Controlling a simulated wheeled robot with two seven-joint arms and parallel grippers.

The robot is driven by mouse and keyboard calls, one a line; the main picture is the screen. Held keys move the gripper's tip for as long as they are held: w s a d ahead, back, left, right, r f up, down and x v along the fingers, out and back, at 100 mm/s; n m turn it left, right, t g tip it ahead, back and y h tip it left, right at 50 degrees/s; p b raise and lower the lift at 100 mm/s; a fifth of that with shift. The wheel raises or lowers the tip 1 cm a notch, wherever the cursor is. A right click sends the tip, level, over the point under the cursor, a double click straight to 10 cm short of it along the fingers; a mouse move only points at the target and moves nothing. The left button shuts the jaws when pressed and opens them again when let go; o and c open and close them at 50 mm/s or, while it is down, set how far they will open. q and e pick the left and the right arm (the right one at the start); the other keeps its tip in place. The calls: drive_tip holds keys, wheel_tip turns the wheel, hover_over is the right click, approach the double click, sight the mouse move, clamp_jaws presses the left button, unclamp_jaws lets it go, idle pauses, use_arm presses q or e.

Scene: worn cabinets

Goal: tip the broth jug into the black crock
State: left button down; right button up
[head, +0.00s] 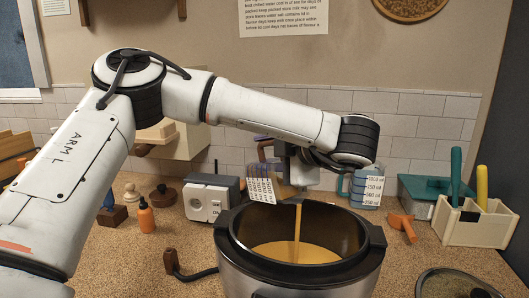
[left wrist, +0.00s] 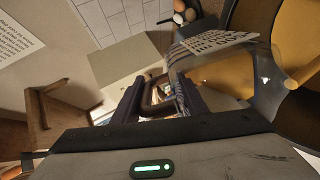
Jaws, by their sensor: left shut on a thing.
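A yellow-orange stream of broth (head: 297,222) runs down into the open crock. A pool of broth (head: 295,252) lies inside it. The crock stands upright on the counter. How much broth is in the jug is hard to tell. My right gripper is not in view.
A white box with a dial (head: 207,198) and an orange bottle (head: 146,216) stand left. A caddy with coloured handles (head: 472,224) and a dark-rimmed dish (head: 452,284) are at right.

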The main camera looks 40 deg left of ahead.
use_arm(q)
drive_tip(key=shift+d+y, duration=0.4)
drive_tip(key=shift+y, duration=0.2)
drive_tip(key=shift+s, duration=0.1)
drive_tip(key=shift+b, duration=0.3)
drive_tip(key=shift+d+f+t+y+b, duration=0.2)
drive_tip(key=shift+d+t+y+b, duration=0.1)
drive_tip(key=shift+y+b, duration=0.15)
drive_tip(key=shift+d, duration=0.1)
drive_tip(key=shift+s, duration=0.1)
drive_tip(key=shift+d+f+y+b, duration=0.15)
drive_tip(key=shift+d+y+b, duration=0.15)
drive_tip(key=shift+b, duration=0.3)
drive_tip(key=shift+s+d+y+b, duration=0.1)
drive_tip(key=shift+d+y+b, duration=0.05)
drive_tip(key=shift+y+b, duration=0.15)
